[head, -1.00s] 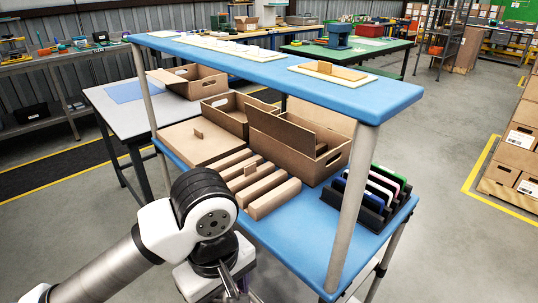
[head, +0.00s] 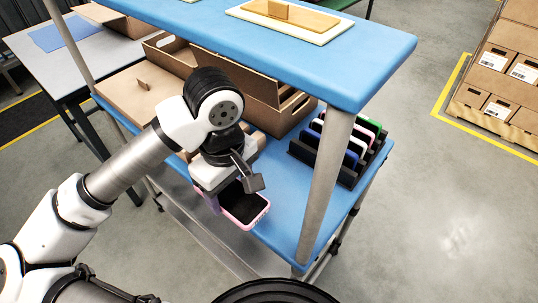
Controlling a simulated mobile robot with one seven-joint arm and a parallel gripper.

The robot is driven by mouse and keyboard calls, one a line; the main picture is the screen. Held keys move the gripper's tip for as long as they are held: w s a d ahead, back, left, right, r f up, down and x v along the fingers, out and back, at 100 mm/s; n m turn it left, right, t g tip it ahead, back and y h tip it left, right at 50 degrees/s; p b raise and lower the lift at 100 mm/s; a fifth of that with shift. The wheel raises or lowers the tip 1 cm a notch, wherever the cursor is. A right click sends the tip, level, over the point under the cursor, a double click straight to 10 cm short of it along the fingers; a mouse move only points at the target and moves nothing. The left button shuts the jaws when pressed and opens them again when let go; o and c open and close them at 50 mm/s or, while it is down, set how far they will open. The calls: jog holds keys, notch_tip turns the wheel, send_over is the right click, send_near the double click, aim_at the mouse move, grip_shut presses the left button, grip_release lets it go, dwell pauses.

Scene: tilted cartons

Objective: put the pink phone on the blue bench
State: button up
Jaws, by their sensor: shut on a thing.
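The pink phone (head: 247,210) has a pink rim and a dark face. It is held in my gripper (head: 230,190), which is shut on it, low in the middle of the head view. The gripper hides the phone's upper left part. The blue bench (head: 287,205) has a lower blue surface behind and to the right of the phone, and a raised blue shelf (head: 340,62) above. The phone shows over the bench's front edge; I cannot tell its height above the surface.
A black rack (head: 312,152) with several coloured phones stands on the bench's right end, behind a grey post (head: 327,185). Open cartons (head: 285,110) fill the bench's middle and back. Bare blue surface shows around the post. Stacked boxes (head: 497,70) stand far right.

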jog(key=p, duration=0.4)
send_over(274, 178)
notch_tip(274, 178, down, 3)
jog(key=shift+s+a+r+p, duration=0.15)
jog(key=shift+p, duration=0.2)
notch_tip(274, 178, down, 4)
jog(key=shift+r+p, duration=0.25)
jog(key=shift+p, duration=0.45)
jog(key=shift+w+f, duration=0.2)
jog(key=shift+f, duration=0.2)
jog(key=shift+f, duration=0.2)
jog(key=o, duration=1.2)
jog(key=shift+r, duration=0.1)
